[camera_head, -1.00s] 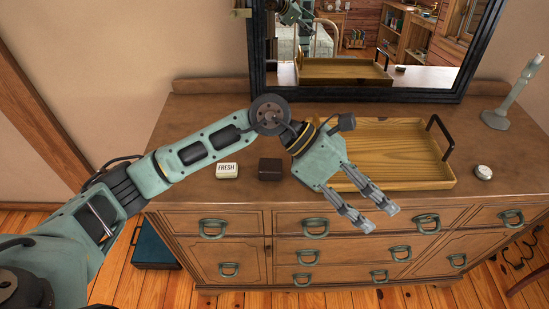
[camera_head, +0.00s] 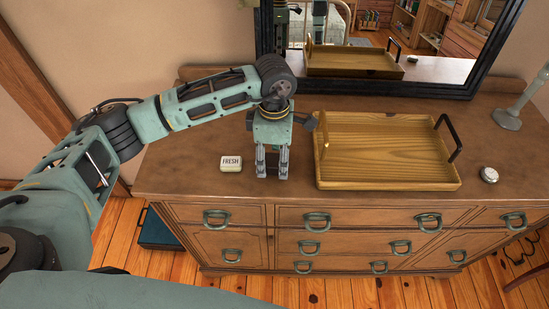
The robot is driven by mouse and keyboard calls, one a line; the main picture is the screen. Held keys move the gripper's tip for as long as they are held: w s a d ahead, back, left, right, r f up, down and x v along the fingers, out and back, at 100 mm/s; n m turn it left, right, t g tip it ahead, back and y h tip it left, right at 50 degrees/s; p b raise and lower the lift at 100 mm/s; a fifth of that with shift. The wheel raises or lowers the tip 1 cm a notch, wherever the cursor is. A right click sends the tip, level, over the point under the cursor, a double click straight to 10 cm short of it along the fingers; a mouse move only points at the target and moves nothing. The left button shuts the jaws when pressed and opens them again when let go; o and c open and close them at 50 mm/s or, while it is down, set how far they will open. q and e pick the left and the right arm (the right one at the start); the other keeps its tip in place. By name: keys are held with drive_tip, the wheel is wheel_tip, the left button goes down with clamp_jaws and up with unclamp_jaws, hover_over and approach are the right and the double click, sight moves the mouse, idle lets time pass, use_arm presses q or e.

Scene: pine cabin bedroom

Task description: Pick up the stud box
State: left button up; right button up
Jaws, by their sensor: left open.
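The stud box, a small dark brown box (camera_head: 272,161), is on the dresser top between the white FRESH tin and the wooden tray. It is mostly hidden by my left gripper (camera_head: 272,170); only a dark patch shows between the fingers. The left gripper points down over the box with its fingers open, one on each side of it. I cannot tell whether the fingers touch it. My right gripper is not in view.
The white FRESH tin (camera_head: 231,163) sits close to the left of the gripper. The wooden tray (camera_head: 390,185) with dark handles stands to the right. A mirror (camera_head: 465,86) stands behind. A small round tin (camera_head: 489,175) and a pale green candlestick (camera_head: 508,120) are at far right.

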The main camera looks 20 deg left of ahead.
use_arm(q)
drive_tip(key=shift+f, duration=0.8)
drive_tip(key=shift+c, duration=0.5)
drive_tip(key=c, duration=1.2)
drive_tip(key=shift+o, duration=0.2)
drive_tip(key=shift+r, duration=0.1)
